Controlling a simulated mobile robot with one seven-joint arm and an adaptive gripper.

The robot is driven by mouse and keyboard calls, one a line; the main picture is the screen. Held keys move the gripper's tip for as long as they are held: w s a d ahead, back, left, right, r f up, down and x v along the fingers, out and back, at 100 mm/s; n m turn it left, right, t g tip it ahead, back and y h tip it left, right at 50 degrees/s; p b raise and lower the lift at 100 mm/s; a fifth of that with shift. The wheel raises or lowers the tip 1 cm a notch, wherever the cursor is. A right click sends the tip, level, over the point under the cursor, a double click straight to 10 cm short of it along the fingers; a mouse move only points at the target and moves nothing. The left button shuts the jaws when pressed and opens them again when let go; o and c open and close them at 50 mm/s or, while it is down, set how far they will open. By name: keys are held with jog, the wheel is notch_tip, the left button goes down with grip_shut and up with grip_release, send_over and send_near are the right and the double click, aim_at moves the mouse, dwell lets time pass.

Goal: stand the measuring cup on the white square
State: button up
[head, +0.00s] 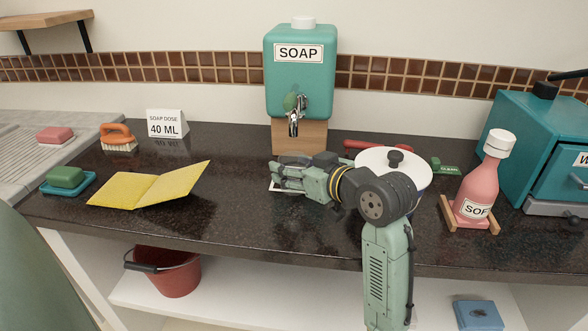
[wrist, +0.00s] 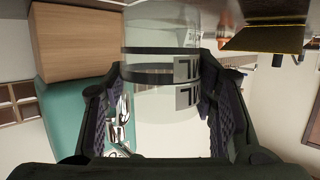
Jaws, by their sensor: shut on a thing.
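My gripper (head: 284,177) is low over the counter, in front of the soap dispenser. In the wrist view its two fingers (wrist: 160,100) are on either side of a clear measuring cup (wrist: 160,75) with a dark band and dark markings. It is shut on the cup. In the head view the gripper hides most or all of the cup. A small white edge, seemingly of the white square (head: 273,187), shows just below the fingers; the rest is covered. I cannot tell whether the cup touches the surface.
The teal soap dispenser (head: 300,80) stands on a wooden block (head: 300,137) behind my gripper. A white-lidded pot (head: 415,160) is right, beside my arm. A pink bottle (head: 478,190) is farther right.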

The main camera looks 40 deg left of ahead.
jog(key=shift+w+a, duration=0.5)
jog(key=shift+w, duration=0.1)
jog(key=shift+f+p, duration=0.5)
jog(key=shift+f, duration=1.3)
jog(key=shift+f, duration=0.15)
jog(key=o, duration=1.1)
